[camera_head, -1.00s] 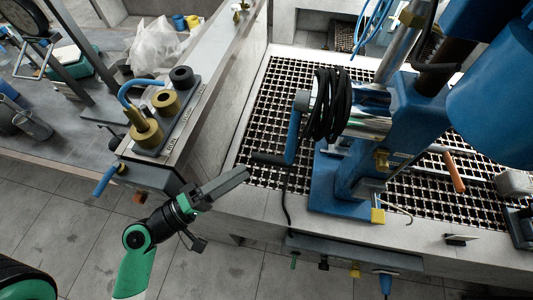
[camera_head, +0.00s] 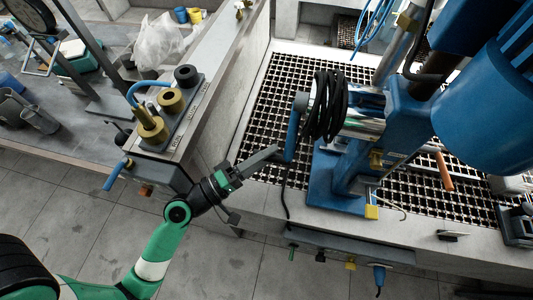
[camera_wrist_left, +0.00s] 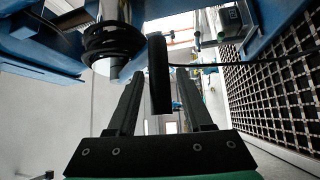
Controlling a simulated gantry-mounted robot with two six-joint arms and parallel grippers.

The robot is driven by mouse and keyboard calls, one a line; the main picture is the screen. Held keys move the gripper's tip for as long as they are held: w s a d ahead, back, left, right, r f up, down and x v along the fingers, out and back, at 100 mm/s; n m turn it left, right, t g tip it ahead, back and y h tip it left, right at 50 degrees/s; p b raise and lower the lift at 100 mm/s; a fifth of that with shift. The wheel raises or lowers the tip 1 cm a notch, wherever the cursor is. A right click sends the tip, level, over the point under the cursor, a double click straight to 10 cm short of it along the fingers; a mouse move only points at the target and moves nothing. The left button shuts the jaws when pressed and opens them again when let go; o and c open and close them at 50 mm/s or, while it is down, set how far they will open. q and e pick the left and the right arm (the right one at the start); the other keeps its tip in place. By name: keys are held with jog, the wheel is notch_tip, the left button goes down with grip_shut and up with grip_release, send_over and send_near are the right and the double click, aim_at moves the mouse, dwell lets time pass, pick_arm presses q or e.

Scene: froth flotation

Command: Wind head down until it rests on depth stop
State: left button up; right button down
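The blue flotation head (camera_head: 485,115) is at the right of the head view, carried on a blue stand above the grating. A blue crank arm (camera_head: 292,135) hangs down beside a drum wound with black cable (camera_head: 328,105). My left gripper (camera_head: 270,154) is at the crank's lower end, and its fingers cover most of the black crank grip there. In the left wrist view the black grip (camera_wrist_left: 158,75) stands between my two open fingers, with gaps at both sides. I cannot tell which part is the depth stop. My right gripper is not in view.
A control panel with brass knobs (camera_head: 152,125) stands left of my left gripper. The grating (camera_head: 262,105) lies around the blue base (camera_head: 335,190). An orange-handled lever (camera_head: 443,172) juts out at the right. A ledge runs along the front, with open floor before it.

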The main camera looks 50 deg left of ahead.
pick_arm(q)
grip_shut()
dwell(1.2)
